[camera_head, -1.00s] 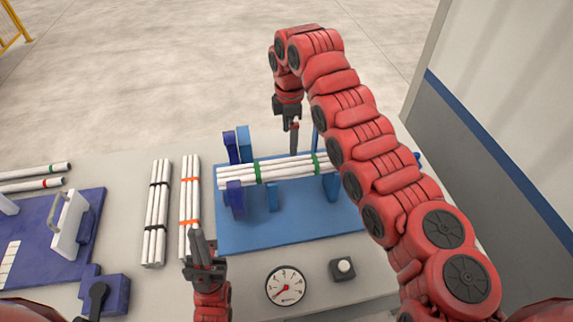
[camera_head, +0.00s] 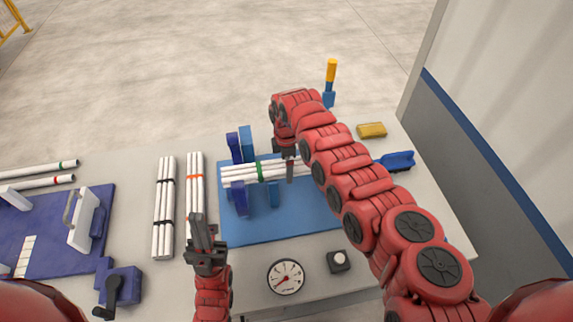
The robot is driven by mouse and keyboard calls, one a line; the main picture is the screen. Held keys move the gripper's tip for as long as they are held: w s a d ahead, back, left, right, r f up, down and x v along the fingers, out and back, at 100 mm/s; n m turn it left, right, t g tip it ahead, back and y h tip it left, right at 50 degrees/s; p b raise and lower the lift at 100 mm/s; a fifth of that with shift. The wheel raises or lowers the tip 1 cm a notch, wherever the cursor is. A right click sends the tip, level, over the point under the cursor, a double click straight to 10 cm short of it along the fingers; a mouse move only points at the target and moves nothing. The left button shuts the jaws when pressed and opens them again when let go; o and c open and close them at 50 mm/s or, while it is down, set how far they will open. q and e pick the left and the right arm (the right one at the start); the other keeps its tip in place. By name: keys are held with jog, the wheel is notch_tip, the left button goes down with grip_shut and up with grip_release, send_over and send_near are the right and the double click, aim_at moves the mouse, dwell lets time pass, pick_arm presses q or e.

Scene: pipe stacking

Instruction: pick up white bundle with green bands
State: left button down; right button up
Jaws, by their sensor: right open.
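The white bundle with green bands (camera_head: 240,174) lies level across the blue uprights of a blue fixture (camera_head: 238,232). One green band (camera_head: 261,171) shows; the bundle's right part is hidden behind my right arm. My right gripper (camera_head: 290,172) is open at the bundle, right of that band, with a finger in front of the pipes. I cannot tell whether it touches them. My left gripper (camera_head: 203,228) is low at the near end of the orange-banded bundle (camera_head: 195,172); its fingers look close together, but their opening is unclear.
A black-banded bundle (camera_head: 164,205) lies to the left. A dial gauge (camera_head: 286,277) and a button box (camera_head: 339,261) are at the front. A yellow block (camera_head: 371,130), a blue tool (camera_head: 396,161) and a yellow-handled tool (camera_head: 330,80) are at the right and back.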

jog(key=shift+w, duration=0.1)
grip_shut()
dwell(0.4)
jog(key=shift+r, duration=0.15)
